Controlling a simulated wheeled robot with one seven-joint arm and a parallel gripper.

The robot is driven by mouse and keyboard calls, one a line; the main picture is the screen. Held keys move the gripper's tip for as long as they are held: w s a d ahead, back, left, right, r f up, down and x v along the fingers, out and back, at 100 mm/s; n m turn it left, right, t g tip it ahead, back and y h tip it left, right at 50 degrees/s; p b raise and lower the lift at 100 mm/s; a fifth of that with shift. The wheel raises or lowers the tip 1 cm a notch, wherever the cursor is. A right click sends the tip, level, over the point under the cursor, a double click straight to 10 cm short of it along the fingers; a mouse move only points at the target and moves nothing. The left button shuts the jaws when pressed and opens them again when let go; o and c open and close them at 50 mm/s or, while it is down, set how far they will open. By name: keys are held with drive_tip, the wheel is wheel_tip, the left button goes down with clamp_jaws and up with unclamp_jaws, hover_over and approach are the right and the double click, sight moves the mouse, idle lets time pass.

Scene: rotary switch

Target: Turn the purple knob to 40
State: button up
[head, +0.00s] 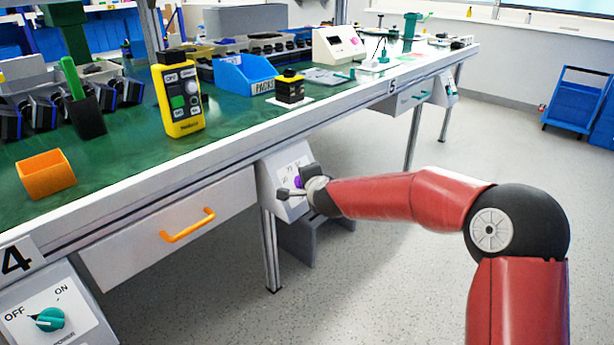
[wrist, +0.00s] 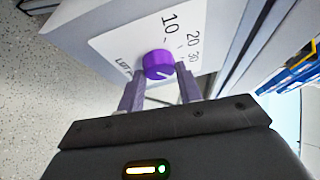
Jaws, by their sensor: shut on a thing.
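The purple knob (wrist: 158,63) sits on a white dial plate (wrist: 122,50) marked 10, 20 and 30 in the wrist view. A 40 mark is not visible. My gripper (wrist: 160,80) is shut on the knob, with one finger on each side of it. A short pale line shows on the knob's near face. In the head view the knob (head: 298,181) is a small purple spot on the sloped panel (head: 268,182) below the workbench edge. My gripper (head: 303,187) reaches it from the right and partly hides the panel.
The workbench (head: 130,185) runs above the panel. A drawer with an orange handle (head: 188,225) is left of it. A teal OFF/ON knob (head: 50,319) is on another panel at lower left. A metal leg (head: 270,250) stands below.

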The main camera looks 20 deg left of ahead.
idle(0.3)
drive_tip(key=o, duration=1)
drive_tip(key=b+v, duration=0.1)
drive_tip(key=v, duration=0.6)
drive_tip(key=shift+s+d+r, duration=0.15)
drive_tip(key=shift+s+r, duration=0.05)
drive_tip(key=shift+s, duration=0.1)
